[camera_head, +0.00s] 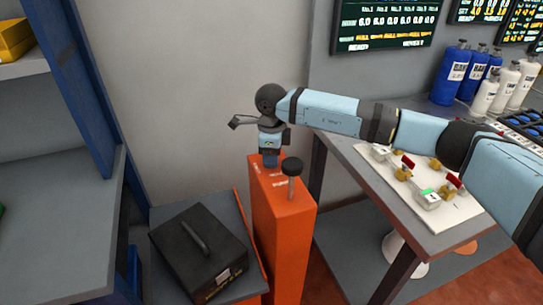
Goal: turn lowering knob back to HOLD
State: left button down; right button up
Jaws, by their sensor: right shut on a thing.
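An orange post-like unit (283,222) stands in the middle of the view, with small white lettering on its top that is too small to read surely. My right gripper (270,162) points down at the back part of this top and is shut on the lowering knob. The knob is almost wholly hidden by the fingers, so its setting cannot be read. A black round handle on a grey rod (291,168) rises from the top in front of the gripper, apart from it. My left gripper is out of view.
A black case with a handle (200,250) lies on a low grey platform left of the orange unit. Blue-and-grey shelving (60,230) stands at left.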

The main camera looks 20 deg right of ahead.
jog(key=o, duration=0.9)
notch_tip(320, 180, up, 14)
jog(key=shift+f, duration=0.1)
dwell(0.4)
